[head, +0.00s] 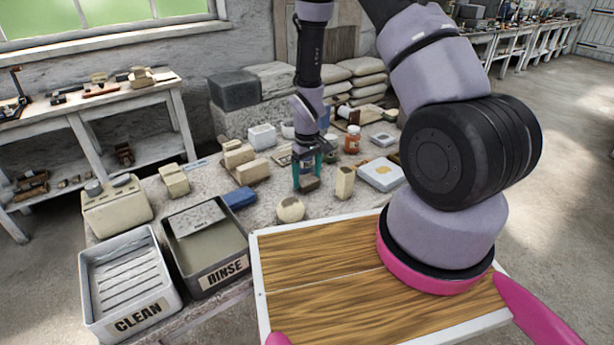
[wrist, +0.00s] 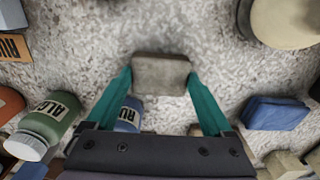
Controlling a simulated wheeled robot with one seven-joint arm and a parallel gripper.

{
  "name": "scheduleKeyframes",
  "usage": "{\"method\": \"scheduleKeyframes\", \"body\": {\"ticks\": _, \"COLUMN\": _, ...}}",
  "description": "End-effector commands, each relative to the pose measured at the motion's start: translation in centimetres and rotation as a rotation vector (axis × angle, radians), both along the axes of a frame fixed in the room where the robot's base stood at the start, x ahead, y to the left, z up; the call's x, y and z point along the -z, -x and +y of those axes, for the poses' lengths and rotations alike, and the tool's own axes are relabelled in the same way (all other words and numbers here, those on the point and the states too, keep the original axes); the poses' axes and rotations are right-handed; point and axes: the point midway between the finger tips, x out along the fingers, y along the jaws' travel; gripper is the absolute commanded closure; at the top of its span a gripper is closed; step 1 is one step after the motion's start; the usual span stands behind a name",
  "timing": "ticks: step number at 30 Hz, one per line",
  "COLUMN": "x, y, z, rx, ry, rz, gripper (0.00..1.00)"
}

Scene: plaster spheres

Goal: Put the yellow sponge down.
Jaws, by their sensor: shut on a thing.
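My gripper (head: 308,172) is low over the cluttered worktable, with teal fingers. In the wrist view my gripper (wrist: 160,80) is shut on a small grey-brown block (wrist: 160,72), held between the fingertips. The same block (head: 310,185) shows in the head view as a dull brown piece at the fingertips. It does not look yellow in either view. The speckled grey tabletop (wrist: 225,45) lies beneath it; I cannot tell whether the block touches it.
Jars, including a green one (wrist: 40,135), crowd close by. RINSE (head: 222,273) and CLEAN (head: 138,318) trays are at the left.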

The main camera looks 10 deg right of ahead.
Motion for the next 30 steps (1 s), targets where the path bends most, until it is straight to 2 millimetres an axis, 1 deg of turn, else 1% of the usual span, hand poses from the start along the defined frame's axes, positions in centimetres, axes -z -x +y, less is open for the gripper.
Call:
{"method": "scheduleKeyframes", "body": {"ticks": 2, "x": 0.2, "y": 0.0, "z": 0.0, "rx": 0.0, "ry": 0.0, "rz": 0.001, "gripper": 0.59}}
{"method": "scheduleKeyframes", "body": {"ticks": 3, "x": 0.3, "y": 0.0, "z": 0.0, "rx": 0.0, "ry": 0.0, "rz": 0.0, "gripper": 0.1}}
{"method": "scheduleKeyframes", "body": {"ticks": 4, "x": 0.3, "y": 0.0, "z": 0.0, "rx": 0.0, "ry": 0.0, "rz": 0.0, "gripper": 0.0}}
{"method": "scheduleKeyframes", "body": {"ticks": 11, "x": 0.2, "y": 0.0, "z": 0.0, "rx": 0.0, "ry": 0.0, "rz": 0.0, "gripper": 0.0}}
{"method": "scheduleKeyframes", "body": {"ticks": 14, "x": -0.3, "y": 0.0, "z": 0.0, "rx": 0.0, "ry": 0.0, "rz": -0.001, "gripper": 0.0}}
{"method": "scheduleKeyframes", "body": {"ticks": 17, "x": -1.6, "y": -0.1, "z": 0.0, "rx": 0.0, "ry": -0.002, "rz": -0.004, "gripper": 0.0}}
{"method": "scheduleKeyframes", "body": {"ticks": 24, "x": -6.8, "y": -0.1, "z": 0.0, "rx": 0.001, "ry": -0.001, "rz": -0.005, "gripper": 0.0}}
{"method": "scheduleKeyframes", "body": {"ticks": 27, "x": -8.8, "y": -0.1, "z": 0.0, "rx": 0.0, "ry": -0.001, "rz": -0.005, "gripper": 0.0}}
{"method": "scheduleKeyframes", "body": {"ticks": 30, "x": -10.4, "y": -0.1, "z": 0.0, "rx": 0.0, "ry": -0.001, "rz": -0.003, "gripper": 0.0}}
